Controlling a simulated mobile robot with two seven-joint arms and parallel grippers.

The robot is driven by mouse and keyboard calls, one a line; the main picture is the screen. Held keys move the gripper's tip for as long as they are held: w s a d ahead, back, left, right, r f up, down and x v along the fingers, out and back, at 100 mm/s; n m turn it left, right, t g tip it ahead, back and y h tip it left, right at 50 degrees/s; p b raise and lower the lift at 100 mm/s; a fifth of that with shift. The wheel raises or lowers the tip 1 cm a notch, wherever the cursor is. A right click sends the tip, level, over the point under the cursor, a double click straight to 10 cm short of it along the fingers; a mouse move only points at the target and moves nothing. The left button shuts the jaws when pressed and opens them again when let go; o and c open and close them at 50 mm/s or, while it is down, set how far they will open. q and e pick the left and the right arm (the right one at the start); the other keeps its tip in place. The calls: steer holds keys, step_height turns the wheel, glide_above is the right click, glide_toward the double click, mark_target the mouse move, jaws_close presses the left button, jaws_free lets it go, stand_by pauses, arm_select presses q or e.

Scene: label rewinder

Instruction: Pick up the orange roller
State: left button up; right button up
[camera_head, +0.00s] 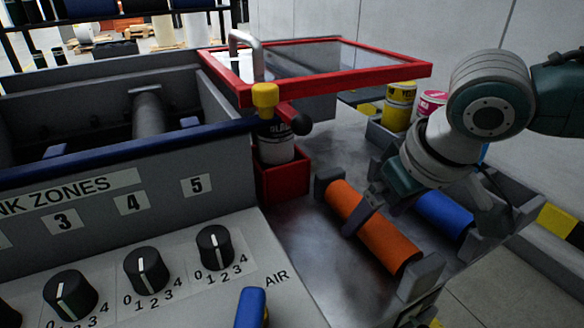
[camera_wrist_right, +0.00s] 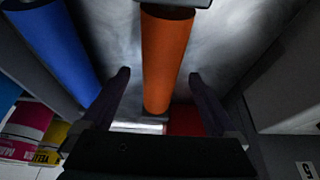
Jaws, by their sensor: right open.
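The orange roller (camera_head: 388,242) lies in a cradle with grey end supports on the metal bench, right of the control panel. It also shows in the right wrist view (camera_wrist_right: 167,50), running lengthwise between the fingers. My right gripper (camera_head: 368,206) is open over the roller's middle, and one dark finger crosses in front of the roller in the head view. In the right wrist view the two fingers (camera_wrist_right: 160,78) stand on either side of the roller with gaps between. Whether the tips reach below its top is hard to tell. My left gripper is not in view.
A blue roller (camera_head: 444,214) lies close to the right of the orange one. A red holder (camera_head: 284,180) with a yellow-capped bottle stands left of it. A red-framed cover (camera_head: 340,78) sits behind. Yellow and pink cans (camera_head: 400,95) stand at the back right.

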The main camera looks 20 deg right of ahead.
steer(key=shift+x, duration=1.1)
jaws_close()
steer(key=shift+r, duration=0.1)
